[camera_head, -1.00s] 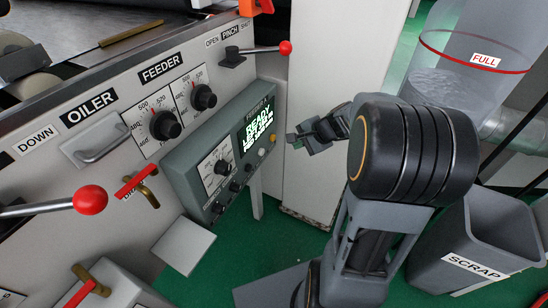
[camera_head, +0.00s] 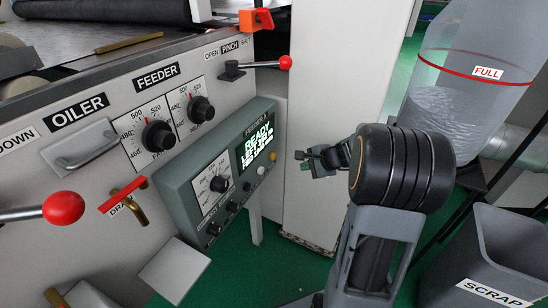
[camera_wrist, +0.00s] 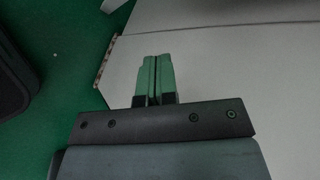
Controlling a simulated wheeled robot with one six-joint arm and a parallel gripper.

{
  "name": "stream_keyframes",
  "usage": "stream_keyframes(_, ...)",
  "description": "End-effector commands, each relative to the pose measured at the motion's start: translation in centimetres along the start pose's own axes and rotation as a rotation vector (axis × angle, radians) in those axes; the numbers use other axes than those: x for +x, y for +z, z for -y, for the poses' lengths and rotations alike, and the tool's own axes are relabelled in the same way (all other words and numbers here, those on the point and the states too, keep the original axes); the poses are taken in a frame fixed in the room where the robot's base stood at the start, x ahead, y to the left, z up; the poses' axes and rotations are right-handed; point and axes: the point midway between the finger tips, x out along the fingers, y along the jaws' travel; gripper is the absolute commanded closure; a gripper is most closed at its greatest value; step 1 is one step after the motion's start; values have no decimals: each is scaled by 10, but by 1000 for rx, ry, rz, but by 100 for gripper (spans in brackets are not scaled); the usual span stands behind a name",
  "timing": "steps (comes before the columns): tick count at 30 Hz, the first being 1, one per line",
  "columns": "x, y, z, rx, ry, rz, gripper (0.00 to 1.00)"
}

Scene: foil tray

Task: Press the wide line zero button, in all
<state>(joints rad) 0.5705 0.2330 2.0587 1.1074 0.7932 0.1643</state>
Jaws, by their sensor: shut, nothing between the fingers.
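The grey control box (camera_head: 172,178) sits on the front of the machine, with a lit screen (camera_head: 258,141) reading "READY" and smaller lines I cannot make out. A white button (camera_head: 261,170) and an orange one (camera_head: 273,156) sit by the screen's lower right. Dark knobs (camera_head: 232,206) run along the lower edge. I cannot read which control is the wide line zero. My gripper (camera_head: 302,155) is to the right of the box, apart from it, in front of a pale post. In the wrist view its green fingers (camera_wrist: 154,78) are together with nothing between them.
The pale post (camera_head: 325,110) stands behind my gripper. A clear bin marked FULL (camera_head: 450,85) and a grey SCRAP bin (camera_head: 505,250) are at right. Red-knobbed levers (camera_head: 64,207) and a drain handle (camera_head: 128,192) stick out from the machine.

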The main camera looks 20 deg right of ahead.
Motion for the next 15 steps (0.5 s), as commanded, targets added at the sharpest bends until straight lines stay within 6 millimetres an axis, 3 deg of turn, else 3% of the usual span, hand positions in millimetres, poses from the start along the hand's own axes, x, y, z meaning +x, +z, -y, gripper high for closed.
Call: stream_keyframes(15,42,31,30,-2,1,1,100)
